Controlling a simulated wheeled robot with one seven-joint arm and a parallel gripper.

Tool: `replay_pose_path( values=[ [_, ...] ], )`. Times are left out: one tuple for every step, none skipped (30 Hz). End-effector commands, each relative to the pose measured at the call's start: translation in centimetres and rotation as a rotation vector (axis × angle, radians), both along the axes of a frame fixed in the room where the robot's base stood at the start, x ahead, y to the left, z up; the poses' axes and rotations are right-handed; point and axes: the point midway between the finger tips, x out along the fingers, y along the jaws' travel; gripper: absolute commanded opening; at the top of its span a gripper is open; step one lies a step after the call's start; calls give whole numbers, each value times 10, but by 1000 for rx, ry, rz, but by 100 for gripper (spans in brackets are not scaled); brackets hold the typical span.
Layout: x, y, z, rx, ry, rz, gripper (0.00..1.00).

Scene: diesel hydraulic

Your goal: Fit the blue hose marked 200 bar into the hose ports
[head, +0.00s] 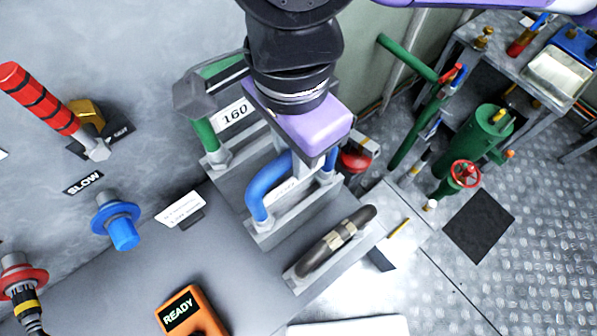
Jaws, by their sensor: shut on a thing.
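A blue U-shaped hose (264,186) stands upright in the middle slot of a grey stepped rack (225,187), its ends at the rack's base. The card beside it is partly hidden and I cannot read its marking. My gripper (312,158) reaches down from above over the hose's arch and is shut on it; its body hides the top of the hose and most of the fingers. A blue port (121,230) sticks out of the grey wall panel at left. A red-flanged port (22,275) with a dark, yellow-banded fitting is at the lower left.
A green hose (205,137) by the "160" card (235,114) stands behind. A dark hose (338,240) lies in the front slot. An orange READY device (188,312) rests on the bench. Green pipework with a red valve wheel (466,174) is at right. The bench's front left is mostly clear.

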Motion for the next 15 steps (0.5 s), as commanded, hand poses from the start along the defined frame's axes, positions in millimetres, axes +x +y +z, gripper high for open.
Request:
replay_pose_path(
  values=[
    [0, 0, 3, 1, -2, 0, 0],
    [0, 0, 4, 1, -2, 0, 0],
    [0, 0, 5, 1, -2, 0, 0],
    [0, 0, 6, 2, -1, 0, 0],
    [0, 0, 7, 2, -1, 0, 0],
    [0, 0, 8, 2, -1, 0, 0],
    [0, 0, 9, 2, -1, 0, 0],
    [0, 0, 10, 2, -1, 0, 0],
    [0, 0, 11, 2, -1, 0, 0],
    [0, 0, 12, 2, -1, 0, 0],
    [0, 0, 12, 2, -1, 0, 0],
    [0, 0, 13, 2, -1, 0, 0],
    [0, 0, 14, 2, -1, 0, 0],
    [0, 0, 15, 2, -1, 0, 0],
    [0, 0, 16, 2, -1, 0, 0]
  ],
)
